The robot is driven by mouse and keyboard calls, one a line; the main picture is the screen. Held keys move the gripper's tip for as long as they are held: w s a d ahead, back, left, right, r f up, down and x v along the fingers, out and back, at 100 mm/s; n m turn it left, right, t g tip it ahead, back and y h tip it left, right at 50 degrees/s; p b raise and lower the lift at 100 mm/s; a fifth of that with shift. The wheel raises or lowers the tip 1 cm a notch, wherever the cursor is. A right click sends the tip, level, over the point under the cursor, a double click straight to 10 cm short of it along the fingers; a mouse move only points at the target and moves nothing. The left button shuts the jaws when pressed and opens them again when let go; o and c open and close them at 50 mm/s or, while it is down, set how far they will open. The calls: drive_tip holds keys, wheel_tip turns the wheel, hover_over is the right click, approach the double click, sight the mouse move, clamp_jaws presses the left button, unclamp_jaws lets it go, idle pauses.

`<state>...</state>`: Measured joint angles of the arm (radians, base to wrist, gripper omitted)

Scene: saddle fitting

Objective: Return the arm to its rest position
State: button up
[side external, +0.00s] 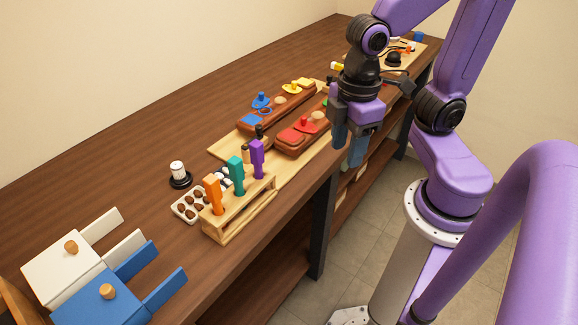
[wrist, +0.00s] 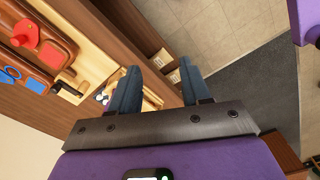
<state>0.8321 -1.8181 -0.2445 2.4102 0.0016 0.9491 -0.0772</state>
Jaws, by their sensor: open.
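My gripper (side external: 350,145) is in the side external view at the front edge of the bench, to the right of the wooden fitting board. Its fingers point down and stand apart with nothing between them. In the wrist view my gripper (wrist: 160,90) also shows open and empty, with the floor and lower shelf below it. The red saddle piece (side external: 303,128) sits on a brown block on the board, left of my gripper; it also shows in the wrist view (wrist: 27,35). A blue saddle piece (side external: 261,101) and a yellow one (side external: 294,88) sit on the block behind.
A wooden rack (side external: 240,210) holds orange, teal and purple handled tools. A white tray (side external: 188,206) of brown pieces and a small white jar (side external: 178,172) stand beside it. White and blue boxes (side external: 100,290) are at the front left. The floor (side external: 375,205) beside the bench is clear.

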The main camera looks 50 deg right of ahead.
drive_tip(key=shift+s+d+f, duration=0.2)
drive_tip(key=shift+s, duration=0.4)
drive_tip(key=shift+s+d+f, duration=0.15)
drive_tip(key=shift+s+d, duration=0.1)
drive_tip(key=shift+s, duration=0.35)
drive_tip(key=shift+s+d+f, duration=0.2)
drive_tip(key=shift+s, duration=0.4)
